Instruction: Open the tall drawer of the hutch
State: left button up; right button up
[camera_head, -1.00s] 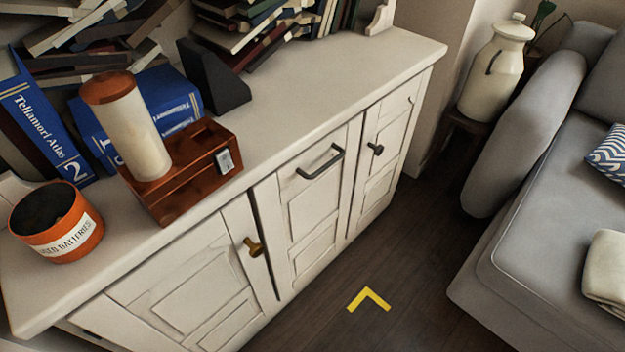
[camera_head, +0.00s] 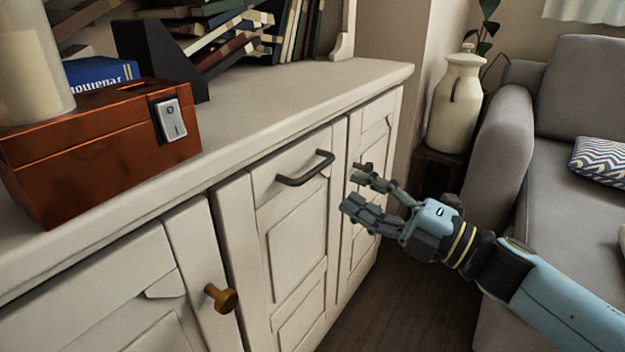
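The white hutch (camera_head: 235,135) fills the left and middle of the view. Its tall drawer (camera_head: 292,225) is the narrow middle front with a dark bar handle (camera_head: 305,168) near the top, and it looks shut. My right gripper (camera_head: 356,190) comes in from the right, in front of the hutch. Its fingers are spread apart and empty, pointing left. They are to the right of the bar handle and do not appear to touch it. They partly cover the right-hand door and its knob (camera_head: 363,167). My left gripper is out of view.
A wooden box (camera_head: 100,145) with a pale cylinder stands on the hutch top. A grey sofa (camera_head: 500,150) and a cream jug (camera_head: 457,105) are at the right. Dark floor lies between.

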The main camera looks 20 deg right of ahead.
aim_at(316, 166)
jog(key=x, duration=0.8)
jog(key=shift+w+a, duration=0.2)
jog(key=shift+w, duration=0.15)
grip_shut()
